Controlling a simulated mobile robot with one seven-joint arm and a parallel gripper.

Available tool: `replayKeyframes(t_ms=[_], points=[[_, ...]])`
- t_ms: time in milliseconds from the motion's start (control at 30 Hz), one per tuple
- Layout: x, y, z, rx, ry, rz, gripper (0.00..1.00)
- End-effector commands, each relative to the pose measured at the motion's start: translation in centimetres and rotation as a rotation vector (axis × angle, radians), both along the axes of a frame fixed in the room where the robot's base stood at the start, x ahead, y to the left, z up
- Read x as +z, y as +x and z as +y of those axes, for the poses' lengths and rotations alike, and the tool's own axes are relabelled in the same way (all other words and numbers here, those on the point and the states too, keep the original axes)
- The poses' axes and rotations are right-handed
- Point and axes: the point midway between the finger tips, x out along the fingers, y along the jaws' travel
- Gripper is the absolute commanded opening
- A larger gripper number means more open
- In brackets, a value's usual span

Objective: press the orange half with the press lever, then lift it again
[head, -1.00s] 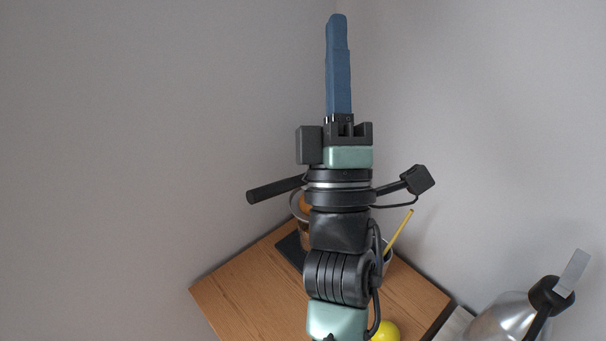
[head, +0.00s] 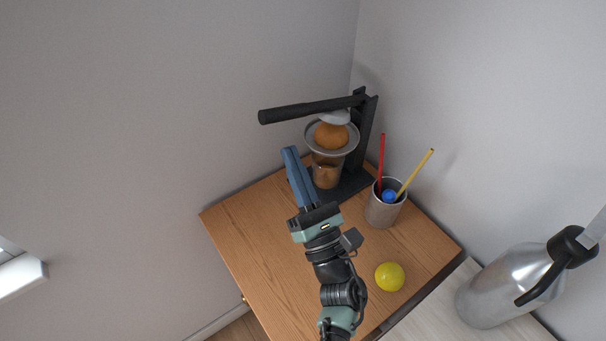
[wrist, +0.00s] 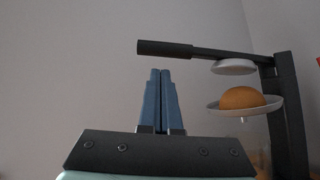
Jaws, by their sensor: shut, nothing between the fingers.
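The press stands at the back of the wooden cabinet top. Its dark press lever (head: 305,110) points left from the post and also shows in the wrist view (wrist: 165,48), raised, with the pale pressing cup (wrist: 233,67) a little above the orange half. The orange half (head: 331,135) sits dome up in the grey dish (head: 352,146); it also shows in the wrist view (wrist: 242,98). A glass (head: 326,172) stands under the dish. My gripper (head: 289,150) is shut and empty, left of the dish and below the lever, apart from both.
A grey cup (head: 382,212) with a red stick, a yellow stick and a blue ball stands right of the press. A yellow ball (head: 390,277) lies nearer the front right. A steel jug (head: 505,285) stands far right. The cabinet top's left side (head: 250,230) is clear.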

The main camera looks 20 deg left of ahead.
Motion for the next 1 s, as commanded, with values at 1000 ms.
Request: replayKeyframes(t_ms=[1000], points=[[3.9, 2.6, 2.1, 0.001, 0.045, 0.054, 0.0]])
